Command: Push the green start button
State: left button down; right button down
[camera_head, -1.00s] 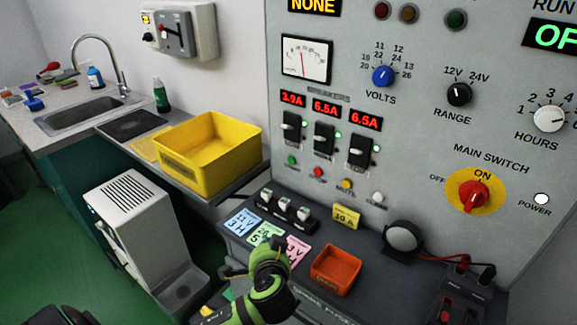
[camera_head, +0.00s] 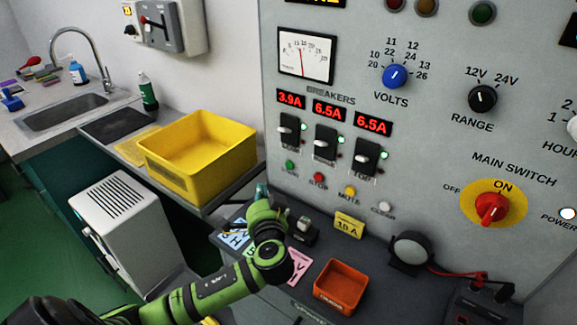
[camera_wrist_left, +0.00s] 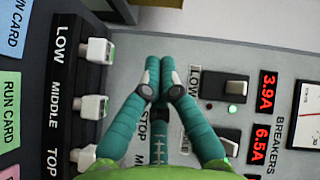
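The green start button (camera_head: 289,164) is on the grey control panel, leftmost in the row below the breakers. A red button (camera_head: 318,178), a yellow one (camera_head: 349,192) and a whitish one (camera_head: 385,208) follow to its right. My left gripper (camera_head: 262,188) is below and left of the green button, apart from it in the head view. In the left wrist view, its teal fingers (camera_wrist_left: 160,66) are together with nothing visible between them, in front of the panel's button row. The green button is not visible there; the fingers cover part of that row. My right gripper is not in view.
A black switch block (camera_head: 303,231), coloured run cards (camera_head: 298,267) and an orange tray (camera_head: 341,286) are on the ledge below the panel. A yellow bin (camera_head: 205,172) stands left of the gripper. The breakers (camera_head: 326,143) are just above the buttons.

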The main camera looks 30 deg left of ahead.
aim_at(290, 165)
pick_arm(q)
jog(key=w+b, duration=0.3)
jog(key=w, duration=0.5)
jog(key=shift+w+d, duration=0.25)
jog(key=shift+d, duration=0.1)
dwell(0.9)
jog(key=shift+w, duration=0.45)
jog(key=shift+w+b, duration=0.35)
jog(key=shift+b, duration=0.1)
dwell(0.6)
jog(key=shift+s, duration=0.1)
jog(key=shift+s+p, duration=0.45)
jog(key=shift+s, duration=0.25)
